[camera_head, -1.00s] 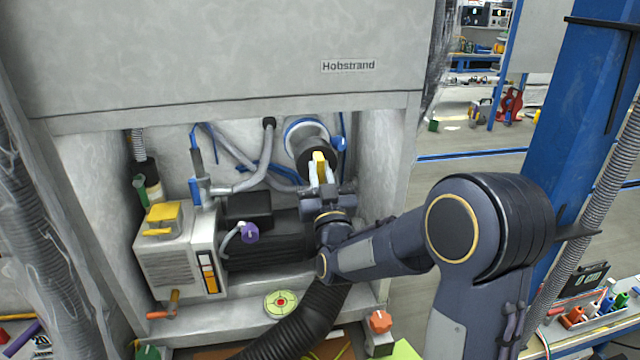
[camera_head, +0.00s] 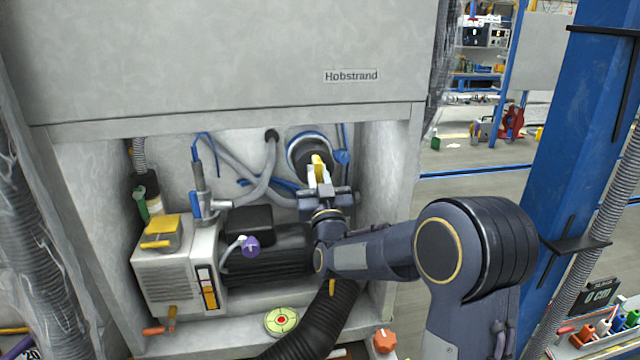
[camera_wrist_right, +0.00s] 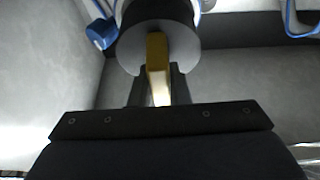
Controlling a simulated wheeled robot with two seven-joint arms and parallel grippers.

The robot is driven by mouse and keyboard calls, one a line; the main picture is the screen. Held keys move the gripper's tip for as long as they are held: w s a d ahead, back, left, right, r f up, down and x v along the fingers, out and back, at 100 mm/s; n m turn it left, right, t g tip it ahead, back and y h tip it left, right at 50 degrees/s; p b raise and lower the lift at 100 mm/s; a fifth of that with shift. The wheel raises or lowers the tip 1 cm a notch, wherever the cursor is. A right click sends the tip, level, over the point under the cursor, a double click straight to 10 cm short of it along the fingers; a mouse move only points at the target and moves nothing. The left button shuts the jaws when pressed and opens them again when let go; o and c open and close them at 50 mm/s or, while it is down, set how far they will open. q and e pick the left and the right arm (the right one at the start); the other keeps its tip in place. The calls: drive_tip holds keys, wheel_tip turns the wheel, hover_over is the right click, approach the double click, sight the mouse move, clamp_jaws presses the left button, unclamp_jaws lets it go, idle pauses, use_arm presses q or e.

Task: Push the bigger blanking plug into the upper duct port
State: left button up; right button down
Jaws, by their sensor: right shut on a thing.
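The bigger blanking plug, a dark round disc (camera_head: 305,157) with a yellow grip bar (camera_head: 317,163), is at the upper duct port. The port's blue-rimmed pale collar (camera_head: 291,149) shows around the disc. My right gripper (camera_head: 318,174) is shut on the yellow bar from the front. In the right wrist view, the grey disc (camera_wrist_right: 131,47) faces me, with the yellow bar (camera_wrist_right: 157,52) between the fingers (camera_wrist_right: 158,88). The disc hides the port mouth, so I cannot tell how deep it sits. My left gripper is not in view.
Below the port stand a black motor and white pump housing (camera_head: 160,277) with a yellow cap. A grey hose (camera_head: 262,180) and blue lines run along the back wall. The cabinet's right side wall (camera_head: 385,160) is close to my right arm. A black corrugated hose (camera_head: 325,320) passes below.

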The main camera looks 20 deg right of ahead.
sight(310, 156)
drive_tip(key=shift+w+d, duration=0.1)
drive_tip(key=shift+w, duration=0.3)
idle(0.5)
drive_tip(key=shift+b, duration=0.55)
idle(0.5)
drive_tip(key=shift+b, duration=0.45)
drive_tip(key=shift+b, duration=0.45)
drive_tip(key=shift+w+d+b, duration=0.15)
drive_tip(key=shift+w+d, duration=0.05)
drive_tip(key=shift+w, duration=0.6)
drive_tip(key=shift+w+d+b, duration=0.1)
drive_tip(key=shift+w+d, duration=0.15)
drive_tip(key=shift+w, duration=0.6)
drive_tip(key=shift+w+d+b, duration=0.15)
drive_tip(key=shift+w+d, duration=0.05)
drive_tip(key=shift+w, duration=0.6)
drive_tip(key=shift+w+d, duration=0.2)
drive_tip(key=shift+w, duration=0.6)
drive_tip(key=shift+w+d, duration=0.2)
drive_tip(key=shift+w, duration=0.55)
drive_tip(key=shift+w+d, duration=0.2)
drive_tip(key=shift+w, duration=0.6)
